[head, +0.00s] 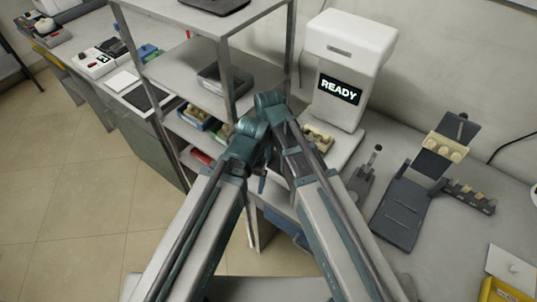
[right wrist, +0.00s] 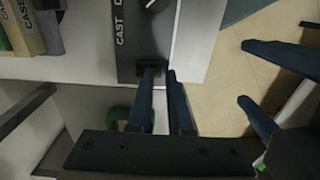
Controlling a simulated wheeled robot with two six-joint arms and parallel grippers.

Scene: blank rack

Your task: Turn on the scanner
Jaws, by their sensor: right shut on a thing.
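In the right wrist view a dark panel (right wrist: 128,45) lettered "CAST" has a round knob (right wrist: 157,4) at the picture's top edge. My right gripper (right wrist: 166,75) has its two blue fingers close together at the panel's lower edge, shut on a small dark part (right wrist: 150,77). What that part is, I cannot tell clearly. My left gripper (right wrist: 243,72) shows at the right of that view, its fingers apart and empty. In the head view a white upright machine (head: 351,45) has a lit display reading "READY" (head: 339,90). Which device is the scanner is not labelled.
A grey shelf rack (head: 185,72) with trays stands in front of my arms. On the right, the bench holds a dark stand (head: 402,212), a small lever device (head: 362,180) and a block strip (head: 470,195). A yellow bin (head: 505,291) is at bottom right. The tiled floor (head: 70,190) is clear.

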